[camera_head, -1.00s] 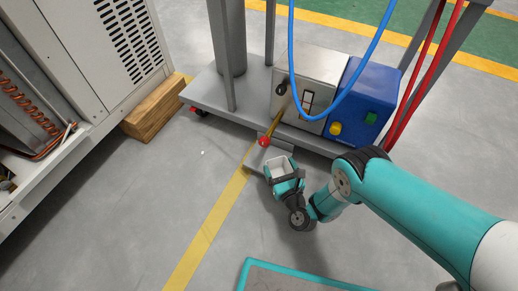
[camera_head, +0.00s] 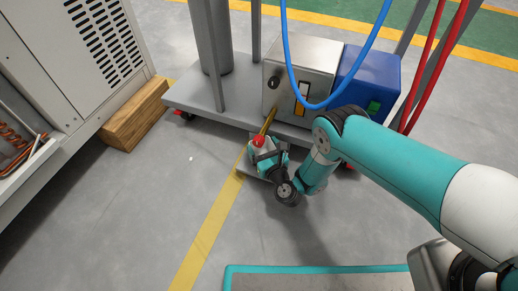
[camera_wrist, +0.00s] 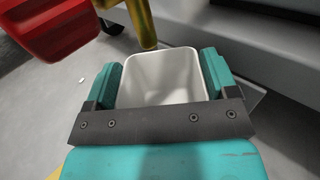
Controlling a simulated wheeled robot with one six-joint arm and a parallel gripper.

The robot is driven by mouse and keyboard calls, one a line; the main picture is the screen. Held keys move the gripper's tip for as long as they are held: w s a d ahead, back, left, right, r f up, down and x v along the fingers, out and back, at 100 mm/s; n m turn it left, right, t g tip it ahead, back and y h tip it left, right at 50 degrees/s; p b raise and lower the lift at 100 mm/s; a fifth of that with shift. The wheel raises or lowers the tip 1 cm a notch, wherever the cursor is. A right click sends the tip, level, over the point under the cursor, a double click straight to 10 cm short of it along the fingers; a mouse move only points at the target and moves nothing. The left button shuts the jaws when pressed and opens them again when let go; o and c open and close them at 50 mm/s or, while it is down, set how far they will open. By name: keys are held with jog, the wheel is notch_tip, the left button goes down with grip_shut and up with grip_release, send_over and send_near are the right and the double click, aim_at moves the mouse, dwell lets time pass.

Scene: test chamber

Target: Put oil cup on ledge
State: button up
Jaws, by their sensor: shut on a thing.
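A white, open-topped oil cup (camera_wrist: 160,78) is between the two teal fingers of my gripper (camera_wrist: 160,84) in the wrist view. My gripper is shut on it, and the cup looks empty inside. In the head view my gripper (camera_head: 267,152) is low in front of the cart, with the cup mostly hidden behind the red knob. A thin grey ledge (camera_head: 246,168) shows below and beside the cup; its corner shows in the wrist view (camera_wrist: 247,100). I cannot tell whether the cup touches it.
A brass spout (camera_wrist: 142,20) overhangs the cup's far rim, with a red valve handle (camera_wrist: 62,25) beside it. The grey cart (camera_head: 190,95) carries a metal box (camera_head: 290,65) and a blue box (camera_head: 368,80). A wooden block (camera_head: 132,118) lies left. Open floor lies in front.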

jog(key=shift+d, duration=0.1)
jog(key=o, duration=0.6)
jog(key=shift+f, duration=0.15)
jog(key=shift+c, duration=0.2)
jog(key=o, duration=0.3)
jog(key=shift+o, duration=0.2)
jog(key=shift+r, duration=0.35)
jog(key=p, duration=0.2)
jog(key=s+p, duration=0.1)
jog(key=p, duration=0.1)
jog(key=shift+s+d+r, duration=0.3)
jog(key=p+v, duration=1)
jog(key=p, duration=0.1)
jog(key=shift+f, duration=0.4)
